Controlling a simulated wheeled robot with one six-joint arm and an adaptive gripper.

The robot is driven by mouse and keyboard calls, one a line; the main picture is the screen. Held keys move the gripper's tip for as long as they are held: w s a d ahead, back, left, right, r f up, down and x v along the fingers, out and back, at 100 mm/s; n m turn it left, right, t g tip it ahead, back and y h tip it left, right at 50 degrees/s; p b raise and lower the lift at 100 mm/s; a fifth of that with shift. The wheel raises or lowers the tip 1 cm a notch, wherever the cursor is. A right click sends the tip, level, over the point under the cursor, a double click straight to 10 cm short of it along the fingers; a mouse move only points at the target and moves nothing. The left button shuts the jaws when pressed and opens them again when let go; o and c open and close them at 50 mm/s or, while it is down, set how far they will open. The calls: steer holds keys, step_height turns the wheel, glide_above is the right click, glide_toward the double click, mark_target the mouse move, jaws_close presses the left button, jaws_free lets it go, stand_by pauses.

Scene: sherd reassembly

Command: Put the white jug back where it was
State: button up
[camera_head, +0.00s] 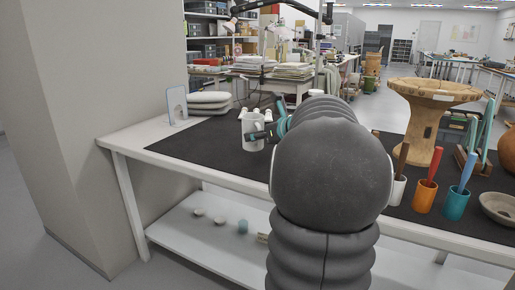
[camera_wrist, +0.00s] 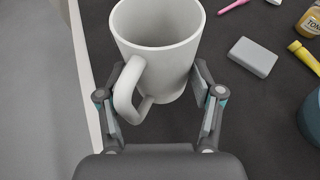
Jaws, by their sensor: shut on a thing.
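The white jug (camera_head: 253,128) is upright at the left part of the dark mat, seen in the head view. In the wrist view the jug (camera_wrist: 158,50) fills the top middle, its mouth open and empty inside, its handle toward me and to the left. My gripper (camera_wrist: 158,88) has one finger on each side of the jug's lower body and is shut on it; the handle hides part of the left finger. In the head view my gripper (camera_head: 267,133) reaches the jug from the right, mostly behind my arm. I cannot tell whether the jug's base touches the mat.
White foam pads (camera_head: 208,101) and an upright pale panel (camera_head: 177,106) stand at the table's back left. A grey block (camera_wrist: 253,57) and yellow tool (camera_wrist: 303,56) lie right of the jug. Orange (camera_head: 425,196) and teal cups (camera_head: 455,204) stand at right. Mat left of the jug is clear.

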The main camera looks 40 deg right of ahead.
mark_target(259, 146)
steer(key=shift+w+a+f, duration=0.15)
steer(key=shift+w+f, duration=0.15)
steer(key=shift+f, duration=1.85)
steer(key=shift+f+b, duration=0.25)
steer(key=shift+b, duration=0.2)
steer(key=o, duration=1.4)
steer(key=shift+r, duration=0.1)
steer(key=shift+c, duration=0.2)
steer(key=shift+r, duration=0.1)
steer(key=shift+s+r, duration=0.15)
steer(key=shift+s, duration=0.1)
steer(key=v, duration=1.1)
steer(key=shift+s, duration=0.25)
steer(key=shift+r, duration=0.1)
